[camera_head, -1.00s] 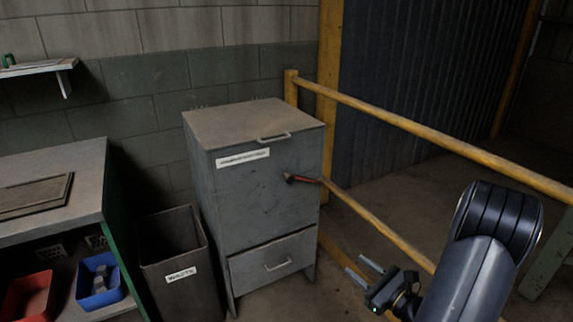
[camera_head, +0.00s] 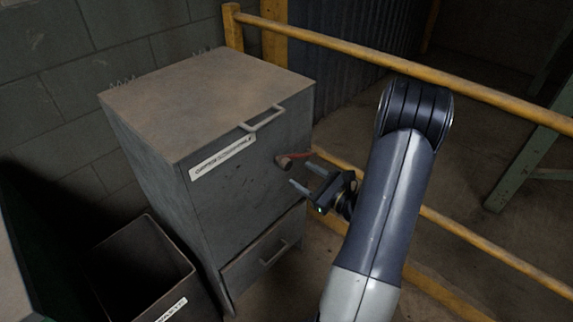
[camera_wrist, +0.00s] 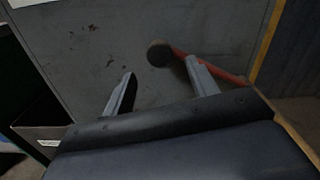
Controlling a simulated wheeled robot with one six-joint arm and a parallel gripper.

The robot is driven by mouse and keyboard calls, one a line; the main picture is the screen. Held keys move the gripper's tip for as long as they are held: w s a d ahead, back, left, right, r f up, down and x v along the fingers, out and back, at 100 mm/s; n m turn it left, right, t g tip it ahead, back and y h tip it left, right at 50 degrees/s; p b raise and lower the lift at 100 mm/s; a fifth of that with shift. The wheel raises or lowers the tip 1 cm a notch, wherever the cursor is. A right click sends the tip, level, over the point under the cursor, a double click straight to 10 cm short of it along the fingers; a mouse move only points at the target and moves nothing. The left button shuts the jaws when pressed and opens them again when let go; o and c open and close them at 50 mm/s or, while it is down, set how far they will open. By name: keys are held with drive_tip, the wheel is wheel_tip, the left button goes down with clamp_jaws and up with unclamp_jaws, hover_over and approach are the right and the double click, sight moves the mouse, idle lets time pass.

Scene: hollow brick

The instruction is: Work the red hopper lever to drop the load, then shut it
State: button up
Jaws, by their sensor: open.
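The grey metal hopper cabinet (camera_head: 215,110) stands left of my arm. Its red lever (camera_head: 301,155) sticks out from the front face towards the right, and its dark round hub or knob (camera_head: 284,163) is on the left end. In the wrist view the red lever (camera_wrist: 228,76) runs right from the round dark end (camera_wrist: 159,53), partly behind my right finger. My gripper (camera_head: 306,176) is open and empty, close to the lever and just in front of the cabinet face. In the wrist view my gripper's fingers (camera_wrist: 160,82) are spread, with the round end beyond the gap.
A dark open bin (camera_head: 140,265) stands at the cabinet's left. The cabinet has a lid handle (camera_head: 262,118) and a lower drawer (camera_head: 265,250). A yellow rail (camera_head: 400,65) runs behind my arm, with a lower yellow rail (camera_head: 470,240) to the right.

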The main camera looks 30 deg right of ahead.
sight(289, 167)
drive_tip(key=x, duration=0.7)
drive_tip(key=shift+w, duration=0.1)
clamp_jaws()
idle(0.5)
